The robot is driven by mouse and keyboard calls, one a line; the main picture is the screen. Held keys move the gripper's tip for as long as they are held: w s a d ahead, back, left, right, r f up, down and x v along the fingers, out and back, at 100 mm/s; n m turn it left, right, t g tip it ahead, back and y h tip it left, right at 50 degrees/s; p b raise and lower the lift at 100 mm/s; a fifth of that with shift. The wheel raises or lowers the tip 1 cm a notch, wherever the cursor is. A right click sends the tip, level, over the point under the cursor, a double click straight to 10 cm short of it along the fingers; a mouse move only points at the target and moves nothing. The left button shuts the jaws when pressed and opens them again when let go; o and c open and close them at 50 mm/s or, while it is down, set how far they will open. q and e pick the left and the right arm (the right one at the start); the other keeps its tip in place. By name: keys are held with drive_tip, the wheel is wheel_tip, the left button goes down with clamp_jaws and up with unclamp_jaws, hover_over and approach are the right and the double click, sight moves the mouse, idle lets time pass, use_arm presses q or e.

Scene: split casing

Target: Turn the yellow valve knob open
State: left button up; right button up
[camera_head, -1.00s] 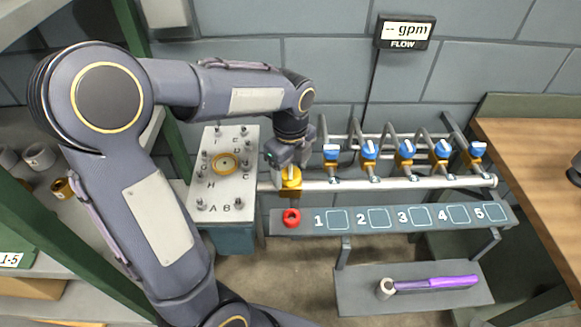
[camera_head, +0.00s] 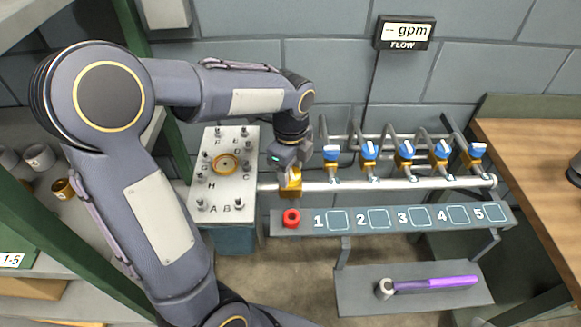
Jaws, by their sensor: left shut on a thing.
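The yellow valve knob (camera_head: 291,177) sits at the left end of the horizontal silver pipe. My left gripper (camera_head: 288,166) reaches down from above and is shut on the knob, its fingers partly hiding it. A brass-coloured valve body shows just below the knob. My right gripper is out of view.
Several blue-handled valves (camera_head: 369,150) stand along the pipe to the right. A flow display (camera_head: 404,32) hangs on the wall. A red ring (camera_head: 291,217) lies on the numbered shelf (camera_head: 392,230). A purple-handled tool (camera_head: 430,284) rests on the lower shelf. A lettered plate (camera_head: 213,205) stands left.

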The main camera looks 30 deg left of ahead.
use_arm(q)
drive_tip(key=n, duration=0.4)
drive_tip(key=shift+n, duration=0.3)
drive_tip(key=n, duration=0.3)
drive_tip(key=shift+n+p, duration=0.3)
drive_tip(key=shift+n, duration=0.1)
drive_tip(key=n, duration=0.3)
drive_tip(key=shift+n, duration=2.1)
drive_tip(key=o, duration=1)
